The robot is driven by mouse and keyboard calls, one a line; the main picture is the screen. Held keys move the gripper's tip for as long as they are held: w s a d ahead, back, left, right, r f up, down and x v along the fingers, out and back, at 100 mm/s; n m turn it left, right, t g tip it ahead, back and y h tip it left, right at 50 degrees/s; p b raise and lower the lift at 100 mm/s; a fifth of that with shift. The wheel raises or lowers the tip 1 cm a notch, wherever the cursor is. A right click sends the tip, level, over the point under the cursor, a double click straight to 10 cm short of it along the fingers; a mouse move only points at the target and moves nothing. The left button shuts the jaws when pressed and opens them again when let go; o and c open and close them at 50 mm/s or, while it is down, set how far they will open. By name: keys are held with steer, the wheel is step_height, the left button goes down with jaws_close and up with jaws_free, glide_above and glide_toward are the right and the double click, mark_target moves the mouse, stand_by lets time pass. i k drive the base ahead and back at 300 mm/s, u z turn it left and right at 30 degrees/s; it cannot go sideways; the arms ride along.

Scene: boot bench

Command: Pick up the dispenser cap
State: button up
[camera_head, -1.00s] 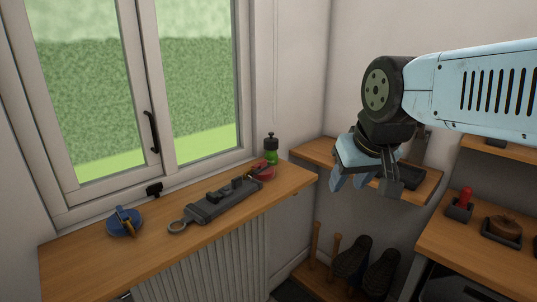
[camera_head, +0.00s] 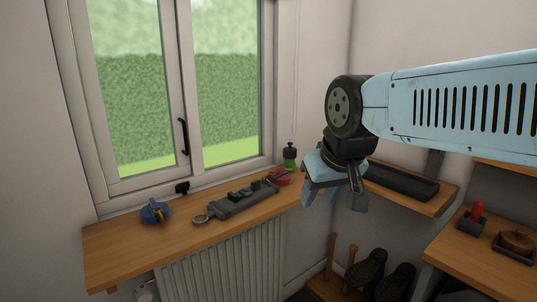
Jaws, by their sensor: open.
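A green bottle (camera_head: 290,163) stands at the back right end of the wooden window shelf, against the wall. A dark dispenser cap (camera_head: 290,148) sits upright on top of it. My gripper (camera_head: 333,198) is open and empty, with its fingers pointing down. In the picture it is to the right of the bottle and slightly lower, apart from it. Its true distance from the bottle is hard to tell from this one view.
The window shelf (camera_head: 130,255) also holds a blue round item (camera_head: 155,212), a long grey tool holder (camera_head: 237,203) and a red item (camera_head: 281,179) close to the bottle. A wall shelf with a dark roll (camera_head: 402,181) lies behind my gripper. Boots (camera_head: 366,272) stand below.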

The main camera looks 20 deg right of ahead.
mark_target(290, 152)
steer(key=u, duration=0.1)
steer(key=i, duration=1)
steer(key=z, duration=0.05)
